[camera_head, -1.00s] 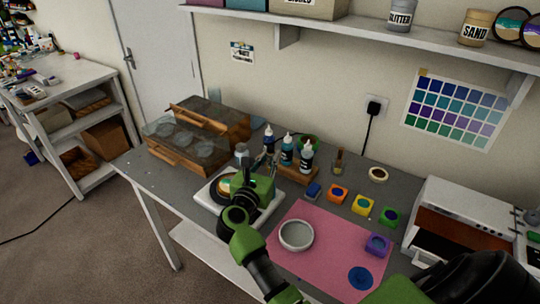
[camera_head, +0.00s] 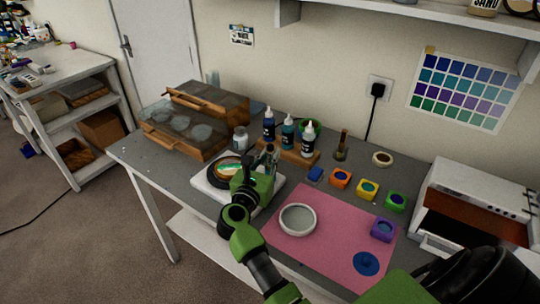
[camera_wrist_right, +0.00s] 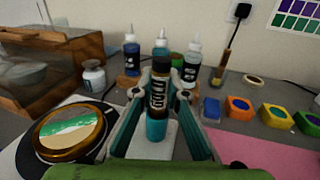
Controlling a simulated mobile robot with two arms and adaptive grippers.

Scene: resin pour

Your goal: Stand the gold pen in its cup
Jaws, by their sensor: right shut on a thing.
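The bottle stands upright between the fingers in the right wrist view, in front of the white-capped bottles. Whether it touches the surface below is unclear. A thin brownish-gold upright thing (camera_head: 342,143) stands at the back of the table, and it also shows in the right wrist view (camera_wrist_right: 224,66). I cannot tell whether this is the gold pen in its cup. My left gripper is not in view.
A round amber-rimmed mould (camera_wrist_right: 72,133) with green and cream contents lies left of my gripper on a white plate. Several dropper bottles (camera_head: 288,132) stand in a wooden rack behind. A pink mat (camera_head: 325,255) holds a white bowl (camera_head: 298,219). Coloured pots (camera_head: 368,190) line the right.

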